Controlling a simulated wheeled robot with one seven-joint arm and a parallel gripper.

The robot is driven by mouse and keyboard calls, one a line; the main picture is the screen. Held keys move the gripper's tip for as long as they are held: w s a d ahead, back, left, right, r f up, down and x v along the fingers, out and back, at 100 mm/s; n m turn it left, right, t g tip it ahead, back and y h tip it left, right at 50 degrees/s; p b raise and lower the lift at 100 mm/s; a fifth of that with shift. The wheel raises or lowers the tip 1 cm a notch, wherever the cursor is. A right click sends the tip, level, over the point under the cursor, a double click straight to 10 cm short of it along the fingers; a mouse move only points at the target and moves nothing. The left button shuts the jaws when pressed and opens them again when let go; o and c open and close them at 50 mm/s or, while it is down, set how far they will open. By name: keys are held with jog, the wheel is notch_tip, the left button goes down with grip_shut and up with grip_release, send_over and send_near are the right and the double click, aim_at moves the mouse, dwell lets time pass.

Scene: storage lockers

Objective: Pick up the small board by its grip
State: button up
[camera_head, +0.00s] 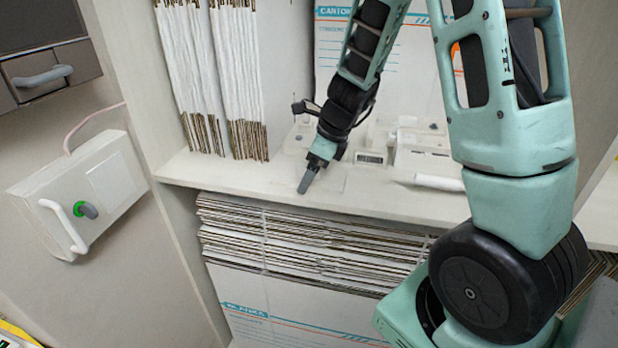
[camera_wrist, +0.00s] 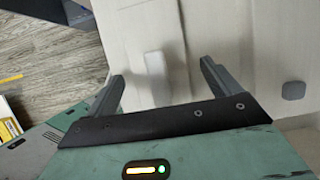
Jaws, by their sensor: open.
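My gripper (camera_head: 309,180) points down over the front part of the white shelf, left of the middle in the head view. In the wrist view its two fingers (camera_wrist: 160,78) are apart with nothing held between them. A small pale rounded block (camera_wrist: 154,74), which looks like a grip, shows between and beyond the fingers. The small board is hard to make out. A faint flat pale outline (camera_head: 333,182) lies on the shelf beside the fingertips and may be it. I cannot tell how far the fingers are above the block.
A small device with a dark display (camera_head: 371,157), a white cylinder (camera_head: 438,182) and white boxes (camera_head: 420,147) stand right of my gripper. Upright folded cardboard (camera_head: 210,80) fills the shelf's left. Flat cardboard (camera_head: 290,235) is stacked below. A grey block (camera_wrist: 293,90) shows at right.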

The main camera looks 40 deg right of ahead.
jog(key=c, duration=1.1)
jog(key=shift+r, duration=0.1)
